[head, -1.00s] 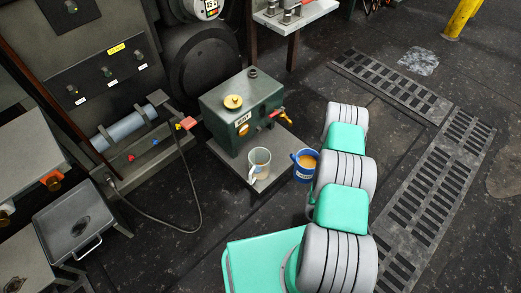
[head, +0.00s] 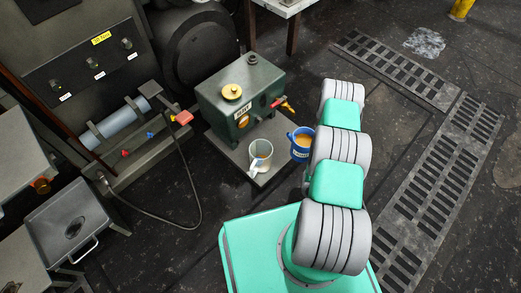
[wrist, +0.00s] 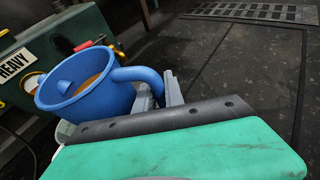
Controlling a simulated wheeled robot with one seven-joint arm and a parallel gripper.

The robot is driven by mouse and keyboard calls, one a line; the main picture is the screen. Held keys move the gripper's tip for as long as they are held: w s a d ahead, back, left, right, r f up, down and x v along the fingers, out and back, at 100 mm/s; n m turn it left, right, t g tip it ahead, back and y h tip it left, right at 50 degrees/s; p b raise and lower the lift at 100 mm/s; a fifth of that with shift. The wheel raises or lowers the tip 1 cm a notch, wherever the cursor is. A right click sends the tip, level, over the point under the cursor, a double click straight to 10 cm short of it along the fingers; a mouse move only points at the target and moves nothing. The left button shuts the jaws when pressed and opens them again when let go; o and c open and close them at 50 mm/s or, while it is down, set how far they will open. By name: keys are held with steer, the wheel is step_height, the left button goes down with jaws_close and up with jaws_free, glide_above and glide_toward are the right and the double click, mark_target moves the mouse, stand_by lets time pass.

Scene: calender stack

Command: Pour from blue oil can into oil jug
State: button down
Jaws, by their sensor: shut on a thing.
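The blue oil can (head: 299,152) holds amber oil and shows just left of my arm in the head view. In the wrist view the blue oil can (wrist: 95,95) is large, with its handle on the right. My gripper (wrist: 168,92) is shut on that handle, and the can looks nearly upright. The gripper is hidden behind my arm in the head view. The oil jug (head: 261,154), a pale grey vessel with a handle, stands on the grey plate (head: 245,172) to the left of the can. No oil stream shows.
A green tank (head: 240,100) with a yellow cap and red-handled tap stands behind the jug. A black hose (head: 198,195) runs across the floor to the left. Open floor and grates (head: 440,170) lie to the right.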

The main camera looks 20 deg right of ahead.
step_height(320, 180, down, 8)
steer(key=b, duration=0.7)
steer(key=shift+r, duration=0.15)
